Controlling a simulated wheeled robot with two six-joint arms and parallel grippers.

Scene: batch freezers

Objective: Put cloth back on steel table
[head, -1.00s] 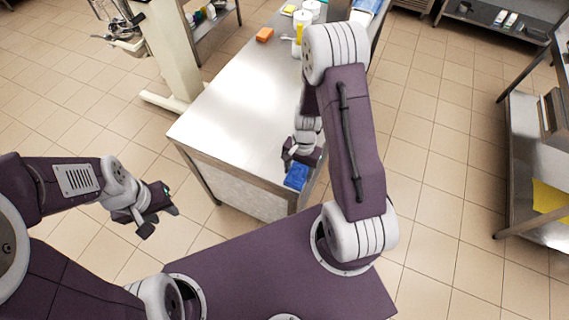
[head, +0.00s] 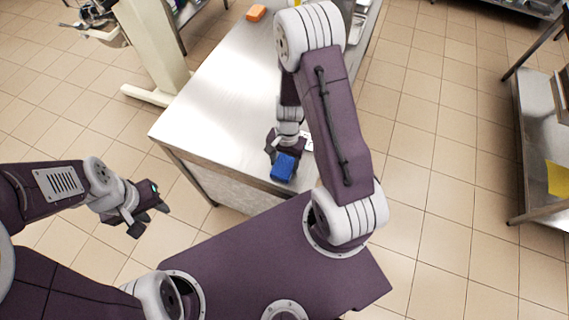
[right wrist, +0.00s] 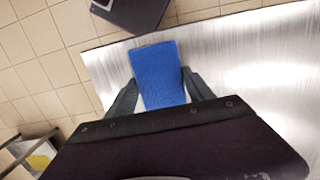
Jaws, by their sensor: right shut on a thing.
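The blue cloth (head: 283,168) is in my right gripper (head: 283,152), at the near end of the steel table (head: 213,98). In the right wrist view the cloth (right wrist: 158,75) is a folded blue piece between the two fingers of my right gripper (right wrist: 160,88), with the steel tabletop (right wrist: 240,60) behind it. I cannot tell whether the cloth touches the tabletop. My left gripper (head: 145,214) is open and empty, off to the left above the floor, apart from the table.
An orange block (head: 256,13) lies at the table's far end. A pale machine column (head: 152,45) stands left of the table. A steel shelf unit (head: 545,130) with a yellow cloth (head: 559,180) stands at the right. The middle of the tabletop is clear.

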